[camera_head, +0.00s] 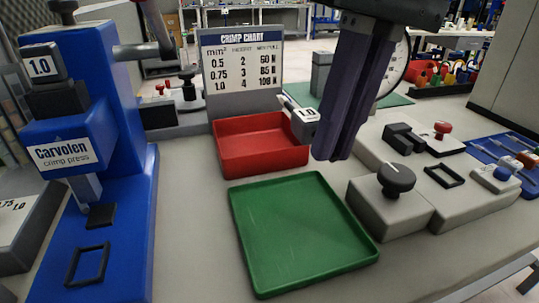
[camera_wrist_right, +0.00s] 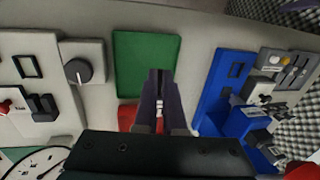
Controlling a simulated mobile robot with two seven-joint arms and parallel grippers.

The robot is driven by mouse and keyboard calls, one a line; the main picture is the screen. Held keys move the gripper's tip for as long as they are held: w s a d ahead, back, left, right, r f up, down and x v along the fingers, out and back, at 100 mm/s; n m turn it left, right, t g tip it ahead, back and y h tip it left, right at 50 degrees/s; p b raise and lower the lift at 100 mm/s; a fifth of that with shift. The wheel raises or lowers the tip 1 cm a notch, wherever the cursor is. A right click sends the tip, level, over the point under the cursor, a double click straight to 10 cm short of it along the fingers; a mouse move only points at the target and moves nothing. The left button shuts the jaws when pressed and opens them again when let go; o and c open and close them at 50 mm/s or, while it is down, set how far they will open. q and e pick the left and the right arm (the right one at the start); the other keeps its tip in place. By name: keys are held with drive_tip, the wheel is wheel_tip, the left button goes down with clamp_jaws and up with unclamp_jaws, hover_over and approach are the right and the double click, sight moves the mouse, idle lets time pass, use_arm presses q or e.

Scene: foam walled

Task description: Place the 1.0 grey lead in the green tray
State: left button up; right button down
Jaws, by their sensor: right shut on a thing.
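The grey lead with a white 1.0 label (camera_head: 303,114) is at my right gripper (camera_head: 333,155), just above the back right of the red tray. My right gripper comes down from the top and is shut on this lead; its dark fingers hide part of it. In the right wrist view a small pale part of the lead (camera_wrist_right: 159,102) shows between the fingers (camera_wrist_right: 160,78). The green tray (camera_head: 300,230) lies flat and empty on the bench in front of the red tray, below and nearer than the gripper. My left gripper is not in view.
The red tray (camera_head: 262,146) stands behind the green tray. A blue crimp press (camera_head: 122,150) stands at left. A grey box with a black knob (camera_head: 390,205) is close right of the green tray. A crimp chart (camera_head: 242,70) stands at the back. Bench space in front is clear.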

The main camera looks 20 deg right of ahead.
sight(310, 258)
wheel_tip(310, 258, down, 14)
drive_tip(key=shift+r, duration=0.1)
idle(0.4)
drive_tip(key=shift+f+b, duration=0.2)
drive_tip(key=shift+b, duration=0.2)
drive_tip(key=c, duration=1)
unclamp_jaws()
drive_tip(key=shift+r, duration=0.1)
drive_tip(key=shift+r+p, duration=0.3)
drive_tip(key=shift+p, duration=0.15)
wheel_tip(310, 258, up, 12)
drive_tip(key=d, duration=0.2)
drive_tip(key=shift+d+f+b, duration=0.2)
drive_tip(key=shift+f+b, duration=0.05)
drive_tip(key=shift+b, duration=0.05)
drive_tip(key=shift+w, duration=0.1)
